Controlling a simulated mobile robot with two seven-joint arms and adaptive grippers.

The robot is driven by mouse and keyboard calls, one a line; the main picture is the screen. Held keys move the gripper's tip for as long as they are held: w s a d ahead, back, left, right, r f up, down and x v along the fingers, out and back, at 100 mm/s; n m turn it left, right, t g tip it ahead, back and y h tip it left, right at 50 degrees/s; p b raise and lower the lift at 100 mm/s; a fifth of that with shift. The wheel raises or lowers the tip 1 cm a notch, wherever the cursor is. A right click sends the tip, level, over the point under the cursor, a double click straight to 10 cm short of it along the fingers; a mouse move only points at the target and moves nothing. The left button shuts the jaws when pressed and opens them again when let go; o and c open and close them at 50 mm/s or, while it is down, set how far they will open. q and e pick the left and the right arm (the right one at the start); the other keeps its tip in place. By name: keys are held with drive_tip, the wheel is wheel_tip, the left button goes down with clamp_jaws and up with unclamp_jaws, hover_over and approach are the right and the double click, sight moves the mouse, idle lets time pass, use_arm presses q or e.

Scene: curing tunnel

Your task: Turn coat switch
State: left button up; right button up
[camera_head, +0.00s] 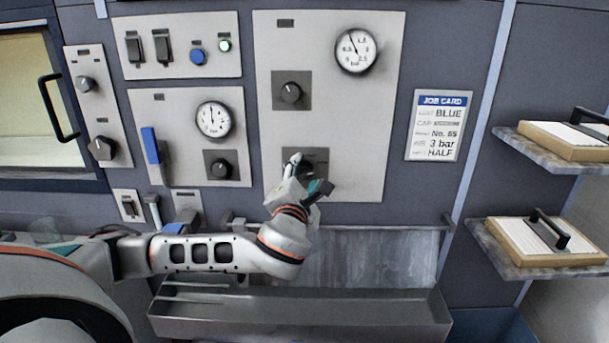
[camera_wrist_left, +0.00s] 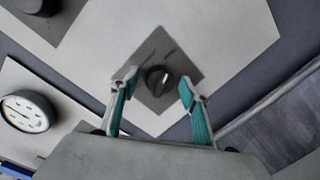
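The lower rotary switch on the right panel is a dark knob (camera_wrist_left: 158,80) on a dark square plate (camera_head: 320,155). Its label is too small to read, so I cannot tell for sure that it is the coat switch. My left gripper (camera_head: 308,174) is at this switch and mostly hides its knob in the head view. In the left wrist view the gripper's (camera_wrist_left: 158,87) teal-padded fingers are spread, one on each side of the knob, with gaps showing between them and it. The knob's pointer mark looks near upright there. My right gripper is not in view.
Above is another rotary knob (camera_head: 290,93) and a pressure gauge (camera_head: 356,50). A job card (camera_head: 438,125) hangs to the right; its bottom line reads HALF. A metal trough (camera_head: 300,315) lies below the arm. Shelves with framed screens (camera_head: 535,240) stand right.

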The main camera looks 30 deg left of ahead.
use_arm(q)
drive_tip(key=c, duration=0.9)
drive_tip(key=shift+o, duration=0.2)
